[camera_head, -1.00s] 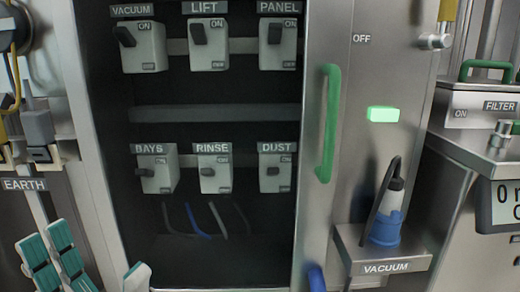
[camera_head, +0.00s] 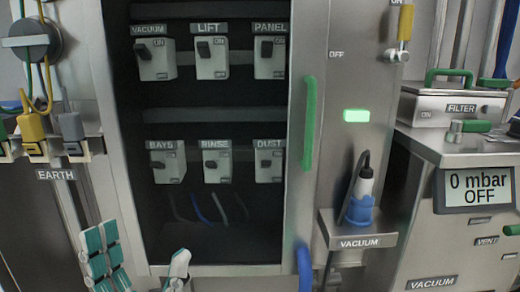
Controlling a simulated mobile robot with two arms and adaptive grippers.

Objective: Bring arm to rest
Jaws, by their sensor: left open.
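My left gripper (camera_head: 143,242) shows at the lower left, in front of the open cabinet's lower left corner. Its teal-padded finger and its pale finger stand apart, with nothing between them. The cabinet (camera_head: 225,268) holds switch boxes marked VACUUM (camera_head: 163,62), LIFT (camera_head: 219,63), PANEL (camera_head: 277,62), BAYS (camera_head: 175,167), RINSE (camera_head: 225,167) and DUST (camera_head: 277,166). The gripper is below the switches and apart from them. My right gripper is not in view.
A green handle (camera_head: 309,125) stands on the cabinet's right edge. A blue-based tool (camera_head: 362,205) stands on the VACUUM shelf (camera_head: 375,243). A filter bench (camera_head: 425,145) with a display reading 0 mbar OFF (camera_head: 480,189) is at the right. Plugs (camera_head: 72,127) are above the EARTH sign (camera_head: 57,174).

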